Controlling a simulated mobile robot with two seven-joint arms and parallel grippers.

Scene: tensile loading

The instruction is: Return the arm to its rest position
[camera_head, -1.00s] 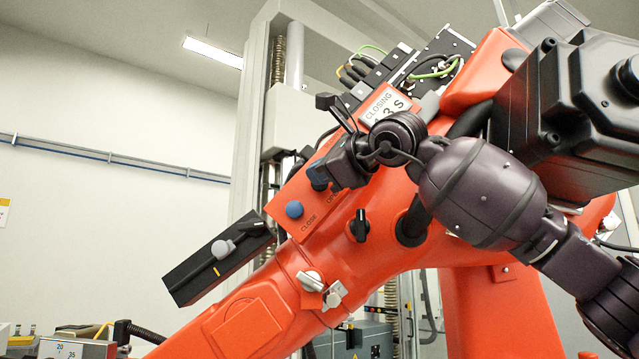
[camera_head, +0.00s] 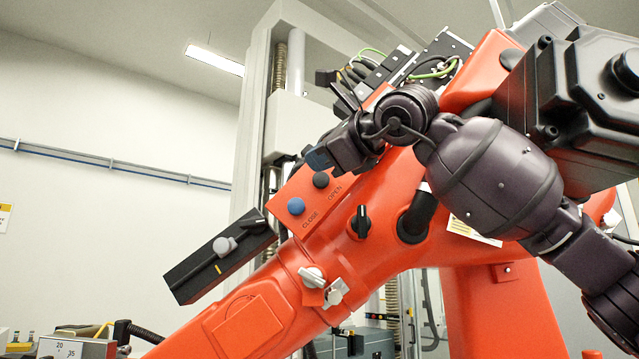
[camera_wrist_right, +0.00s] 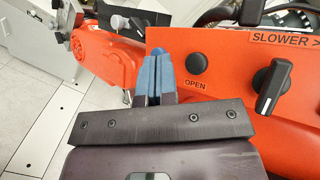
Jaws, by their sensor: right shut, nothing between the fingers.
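My right arm (camera_head: 500,180) is dark purple and comes in from the right in the head view. Its gripper (camera_head: 318,160) hangs in front of the orange control panel, just above the black OPEN button (camera_head: 320,180). In the right wrist view the gripper's two blue fingertips (camera_wrist_right: 174,55) are together, with nothing between them. The OPEN button also shows there (camera_wrist_right: 197,63), right of the fingertips and apart from them in the picture. My left gripper is in neither view.
A blue CLOSE button (camera_head: 296,206) and a black knob (camera_head: 361,222) sit on the orange machine (camera_head: 250,318). A black box with a grey knob (camera_head: 225,246) juts out at left. Black machine housing (camera_head: 575,110) stands close behind my arm. The space by the left wall looks free.

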